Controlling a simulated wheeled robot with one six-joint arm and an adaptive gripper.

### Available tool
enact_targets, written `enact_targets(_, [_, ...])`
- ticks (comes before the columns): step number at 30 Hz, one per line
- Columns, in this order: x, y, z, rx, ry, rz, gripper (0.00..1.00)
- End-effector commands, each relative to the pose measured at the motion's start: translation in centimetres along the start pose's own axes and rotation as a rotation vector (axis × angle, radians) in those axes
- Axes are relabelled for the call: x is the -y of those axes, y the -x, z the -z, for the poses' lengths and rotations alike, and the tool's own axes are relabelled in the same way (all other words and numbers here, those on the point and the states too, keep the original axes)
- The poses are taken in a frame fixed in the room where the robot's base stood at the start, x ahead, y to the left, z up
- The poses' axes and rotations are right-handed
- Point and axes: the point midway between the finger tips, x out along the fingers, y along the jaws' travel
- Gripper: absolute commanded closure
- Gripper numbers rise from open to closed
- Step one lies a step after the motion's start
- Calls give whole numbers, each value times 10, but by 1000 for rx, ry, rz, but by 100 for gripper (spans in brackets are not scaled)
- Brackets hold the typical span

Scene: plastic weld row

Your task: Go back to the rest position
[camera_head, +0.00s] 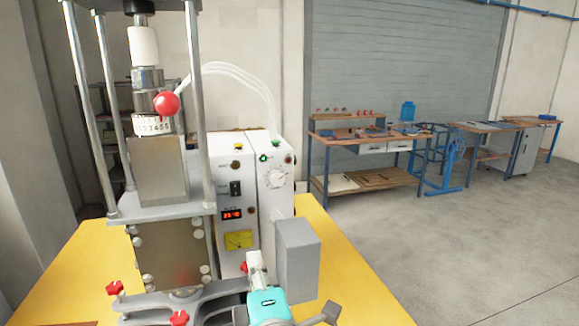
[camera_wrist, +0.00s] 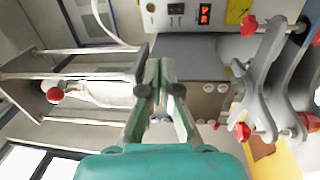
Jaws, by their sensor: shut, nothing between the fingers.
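My gripper (camera_wrist: 158,75) is in the wrist view, its two greenish fingers brought together at the tips with nothing between them. Behind it is the welding machine (camera_wrist: 187,70), which appears turned on its side in this view. In the head view the machine's metal block (camera_head: 160,170) stands on the left between steel columns, with a red ball knob (camera_head: 166,103). A teal part of my arm (camera_head: 268,308) shows at the bottom, in front of the machine's base. How far the fingertips are from the machine is hard to tell.
The machine stands on a yellow table (camera_head: 345,285). A white control box (camera_head: 232,190) with a red display and a grey block (camera_head: 297,260) are close to my arm. Red-knobbed clamps (camera_wrist: 275,75) lie right of my fingers. Workbenches (camera_head: 365,150) stand behind; open floor is at right.

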Motion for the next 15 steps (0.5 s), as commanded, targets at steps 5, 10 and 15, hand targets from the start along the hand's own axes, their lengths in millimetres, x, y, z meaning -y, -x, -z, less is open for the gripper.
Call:
enact_targets(5, [21,7,-9,5,-33,15,100])
enact_targets(10, [46,18,-20,10,-82,32,100])
enact_targets(15, [82,38,-37,22,-155,56,100])
